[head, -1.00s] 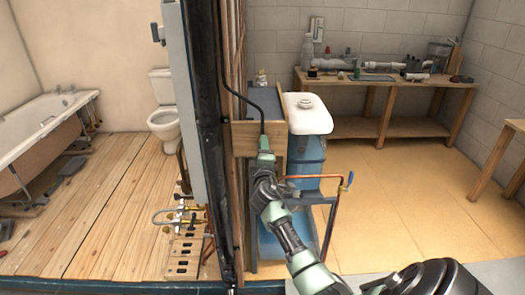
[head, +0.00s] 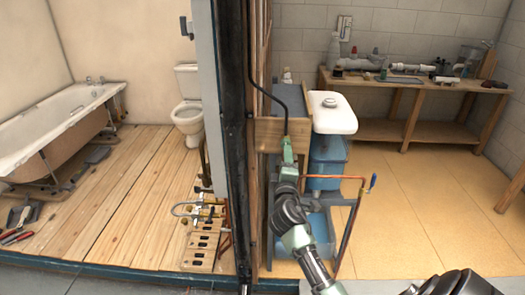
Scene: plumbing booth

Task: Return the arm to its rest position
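My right arm enters from the lower right and reaches up to the middle of the head view. The fingers are too small to tell open from shut. A thin black bent line (head: 252,70), like a hose or cable, runs down and across to the gripper's tip; whether the gripper holds it I cannot tell. My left gripper is not in view.
A workbench (head: 420,85) stands behind. Brass fittings (head: 205,212) lie left of the partition. The tan floor at right is clear.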

